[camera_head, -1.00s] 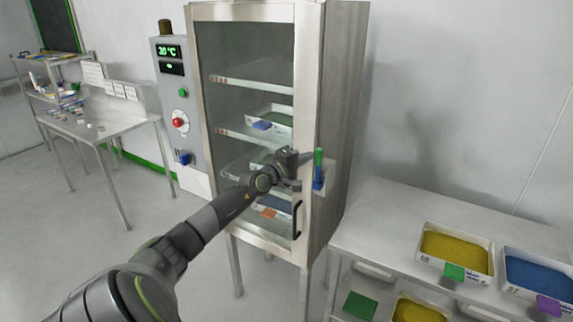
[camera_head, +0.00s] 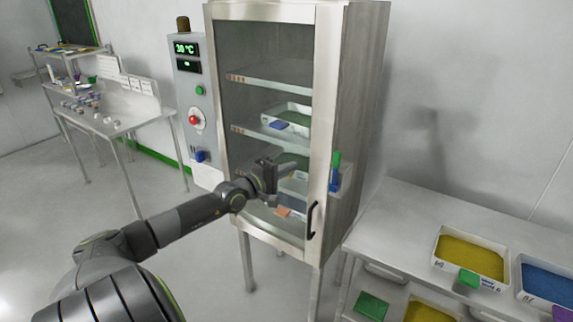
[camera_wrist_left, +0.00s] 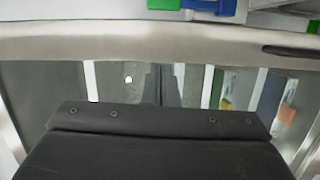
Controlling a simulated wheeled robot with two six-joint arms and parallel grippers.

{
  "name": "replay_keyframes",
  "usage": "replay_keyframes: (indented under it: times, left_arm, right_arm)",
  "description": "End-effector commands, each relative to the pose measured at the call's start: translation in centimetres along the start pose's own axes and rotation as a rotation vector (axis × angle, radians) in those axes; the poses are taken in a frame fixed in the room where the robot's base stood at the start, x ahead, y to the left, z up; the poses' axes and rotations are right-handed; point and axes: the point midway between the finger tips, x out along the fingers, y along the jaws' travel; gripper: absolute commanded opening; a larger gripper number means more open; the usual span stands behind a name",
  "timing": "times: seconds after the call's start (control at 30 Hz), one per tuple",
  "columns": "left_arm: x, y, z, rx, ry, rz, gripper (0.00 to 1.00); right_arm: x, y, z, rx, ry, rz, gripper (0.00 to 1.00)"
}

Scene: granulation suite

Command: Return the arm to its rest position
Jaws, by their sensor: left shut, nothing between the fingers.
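My left arm comes in from the lower left in the head view, and its gripper (camera_head: 284,173) hangs in front of the glass door of the steel drying cabinet (camera_head: 325,120). The left gripper is shut and empty. The cabinet door looks closed, with a black handle (camera_head: 312,220) low on its right side. In the left wrist view the dark gripper body (camera_wrist_left: 160,145) fills the bottom, with the door's glass and steel frame (camera_wrist_left: 150,42) beyond. My right gripper is out of view.
Trays (camera_head: 290,116) stand on shelves behind the glass. A control panel (camera_head: 193,95) reads 30 °C. A green and blue item (camera_head: 335,172) hangs on the cabinet's side. A bench with a yellow-filled tray (camera_head: 468,256) stands right, and a steel table (camera_head: 125,118) stands left. Floor between is clear.

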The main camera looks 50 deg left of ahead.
Motion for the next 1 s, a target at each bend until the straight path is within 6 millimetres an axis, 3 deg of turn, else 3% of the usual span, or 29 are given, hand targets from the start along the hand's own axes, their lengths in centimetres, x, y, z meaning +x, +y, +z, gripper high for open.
replay_keyframes:
  times: [0.73,0.87,0.97,1.0]
  left_arm:
    - [-0.4,-0.4,-0.1,-0.019,0.005,-0.003,0.0]
    - [-1.0,-3.9,-1.1,-0.223,0.053,-0.028,0.0]
    - [-2.3,-9.6,-2.4,-0.559,0.145,-0.056,0.0]
    - [-3.1,-12.4,-2.9,-0.724,0.195,-0.063,0.0]
  right_arm:
    - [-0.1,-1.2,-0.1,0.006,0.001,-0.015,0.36]
    - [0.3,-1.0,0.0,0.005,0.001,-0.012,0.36]
    - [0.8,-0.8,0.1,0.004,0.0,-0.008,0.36]
    - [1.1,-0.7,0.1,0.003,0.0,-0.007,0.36]
